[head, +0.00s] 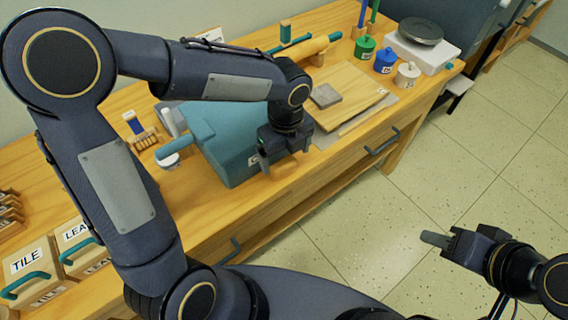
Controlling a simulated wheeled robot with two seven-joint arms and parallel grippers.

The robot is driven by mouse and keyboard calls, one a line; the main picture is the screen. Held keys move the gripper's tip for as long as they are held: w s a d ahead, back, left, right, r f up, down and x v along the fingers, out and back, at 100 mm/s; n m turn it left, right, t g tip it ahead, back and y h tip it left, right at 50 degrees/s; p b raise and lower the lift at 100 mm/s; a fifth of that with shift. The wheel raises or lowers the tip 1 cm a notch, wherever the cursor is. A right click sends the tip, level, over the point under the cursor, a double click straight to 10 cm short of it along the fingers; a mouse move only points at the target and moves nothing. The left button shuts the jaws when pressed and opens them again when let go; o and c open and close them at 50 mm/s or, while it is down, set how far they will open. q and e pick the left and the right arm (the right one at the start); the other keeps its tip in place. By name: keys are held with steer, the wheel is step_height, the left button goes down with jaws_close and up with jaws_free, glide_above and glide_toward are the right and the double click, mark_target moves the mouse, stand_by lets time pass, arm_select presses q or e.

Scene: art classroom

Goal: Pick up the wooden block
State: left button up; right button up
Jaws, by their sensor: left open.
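My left gripper (286,160) is open and points down over the table's front part, beside the teal box (222,140). A small wood-coloured block (284,170) shows just below and between its fingers; the gripper hides much of it, and I cannot tell whether they touch. My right gripper (436,240) is out over the floor at the right, away from the table; its fingers are seen too much from the side to tell whether they are apart.
A wooden board (352,88) with a grey slab (325,96) lies right of the teal box. Green (364,48), blue (386,60) and cream (407,74) pots and a white scale (422,52) stand farther back. Labelled boxes (28,268) are at lower left.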

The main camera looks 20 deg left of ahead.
mark_target(286, 164)
arm_select(q)
step_height(286, 164, down, 6)
steer(key=shift+r, duration=0.2)
steer(key=c, duration=1.1)
steer(key=shift+r, duration=0.15)
steer(key=shift+r, duration=0.25)
step_height(286, 164, up, 2)
steer(key=shift+r, duration=0.1)
steer(key=d+r, duration=0.3)
steer(key=d, duration=0.1)
steer(key=d+r, duration=0.3)
steer(key=d, duration=0.2)
steer(key=s+d+r, duration=0.1)
steer(key=d+r, duration=0.3)
steer(key=d, duration=0.1)
steer(key=shift+p, duration=0.3)
